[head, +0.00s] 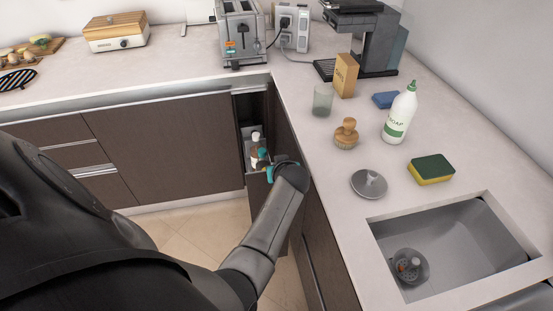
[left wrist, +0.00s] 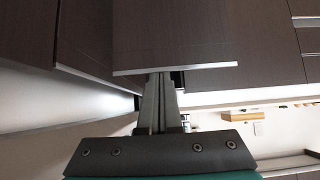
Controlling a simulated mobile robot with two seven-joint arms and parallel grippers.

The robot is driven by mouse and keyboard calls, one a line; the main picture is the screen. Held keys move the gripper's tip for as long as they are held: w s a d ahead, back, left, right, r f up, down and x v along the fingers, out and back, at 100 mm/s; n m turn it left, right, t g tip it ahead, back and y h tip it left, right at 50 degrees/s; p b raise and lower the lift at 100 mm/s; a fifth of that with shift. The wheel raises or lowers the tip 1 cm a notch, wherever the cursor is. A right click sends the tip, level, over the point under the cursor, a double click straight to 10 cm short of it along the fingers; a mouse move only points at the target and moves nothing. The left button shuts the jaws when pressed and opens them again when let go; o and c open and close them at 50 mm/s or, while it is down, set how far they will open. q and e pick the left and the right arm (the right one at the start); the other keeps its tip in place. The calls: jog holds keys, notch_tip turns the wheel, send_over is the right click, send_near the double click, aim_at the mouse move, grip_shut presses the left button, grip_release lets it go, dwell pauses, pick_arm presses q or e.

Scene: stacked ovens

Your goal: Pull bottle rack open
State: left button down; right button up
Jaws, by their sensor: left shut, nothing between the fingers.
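The bottle rack (head: 257,131) shows in the narrow opening at the cabinet corner, with a bottle (head: 255,152) standing in it. The rack's dark front panel (head: 257,188) stands out from the opening, so the rack is at least partly out. My left gripper (head: 270,172) is beside the top of this panel, mostly hidden by my own wrist. In the left wrist view its fingers (left wrist: 158,88) are shut and empty, reaching to the light metal edge (left wrist: 175,69) of a dark panel. I cannot tell whether they touch it. My right gripper is not in view.
The counter holds a toaster (head: 240,35), a coffee machine (head: 370,40), a soap bottle (head: 400,113), a sponge (head: 431,169) and a sink (head: 465,240). Dark cabinet fronts (head: 165,150) flank the corner. Tiled floor (head: 195,235) is free in front of them.

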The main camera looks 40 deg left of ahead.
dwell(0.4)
pick_arm(q)
notch_tip(320, 180, up, 20)
jog(key=p, duration=0.5)
jog(key=shift+s, duration=0.1)
